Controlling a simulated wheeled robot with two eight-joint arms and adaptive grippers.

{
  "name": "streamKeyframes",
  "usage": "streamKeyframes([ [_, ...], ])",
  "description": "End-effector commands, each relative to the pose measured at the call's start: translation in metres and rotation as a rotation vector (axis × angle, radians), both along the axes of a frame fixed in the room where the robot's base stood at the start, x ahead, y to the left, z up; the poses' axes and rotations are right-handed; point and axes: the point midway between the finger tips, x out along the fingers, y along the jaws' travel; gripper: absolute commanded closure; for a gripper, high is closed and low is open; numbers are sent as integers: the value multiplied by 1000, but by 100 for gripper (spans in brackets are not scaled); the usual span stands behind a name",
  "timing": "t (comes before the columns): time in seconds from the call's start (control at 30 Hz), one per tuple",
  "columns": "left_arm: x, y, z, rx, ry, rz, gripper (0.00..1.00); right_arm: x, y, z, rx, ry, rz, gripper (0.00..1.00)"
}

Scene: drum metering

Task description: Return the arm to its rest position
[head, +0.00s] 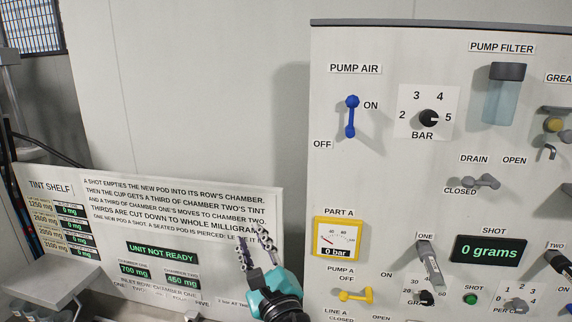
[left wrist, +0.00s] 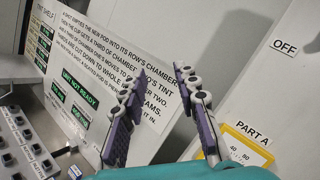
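My left gripper (head: 254,243) shows at the bottom middle of the head view, in front of the tint shelf sign. In the left wrist view my left gripper (left wrist: 160,78) has its two purple-grey fingers apart with nothing between them. The fingers stand clear of the sign board (left wrist: 110,50) behind them, though the exact distance is hard to tell. The teal wrist is cut off by the picture's lower edge. My right gripper is in neither view.
The pump panel (head: 400,190) stands right of my gripper, with the blue pump air lever (head: 351,117), yellow Part A gauge (head: 338,239) and yellow Pump A lever (head: 355,295). The sign reads UNIT NOT READY. Plain wall (head: 200,100) lies above the gripper.

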Motion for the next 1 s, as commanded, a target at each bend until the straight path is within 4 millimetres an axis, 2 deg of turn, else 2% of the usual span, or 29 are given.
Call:
streamKeyframes([
  [0.03, -3, 29, -40, -110, 40, 31, 70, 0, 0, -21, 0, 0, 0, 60],
  [0.1, -9, 62, -87, -288, 91, 72, 70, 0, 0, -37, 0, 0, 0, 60],
  [0.17, -19, 88, -128, -449, 128, 112, 70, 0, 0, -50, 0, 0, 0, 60],
  [0.2, -27, 102, -156, -560, 147, 143, 70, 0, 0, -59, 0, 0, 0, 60],
  [0.27, -41, 121, -199, -737, 171, 194, 70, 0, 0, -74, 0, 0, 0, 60],
  [0.3, -52, 132, -228, -859, 181, 232, 70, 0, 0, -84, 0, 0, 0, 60],
  [0.43, -95, 150, -324, -1295, 182, 376, 70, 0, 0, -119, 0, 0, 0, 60],
  [0.5, -118, 150, -371, -1541, 160, 463, 70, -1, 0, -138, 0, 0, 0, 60],
  [0.6, -143, 139, -420, -1850, 111, 572, 70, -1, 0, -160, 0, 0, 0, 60],
  [0.7, -159, 126, -449, -2086, 60, 657, 70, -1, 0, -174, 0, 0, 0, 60],
  [0.8, -167, 116, -462, -2235, 24, 710, 70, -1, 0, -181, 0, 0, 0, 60],
  [1.0, -170, 110, -465, -2317, 5, 736, 70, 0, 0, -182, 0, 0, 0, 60],
])
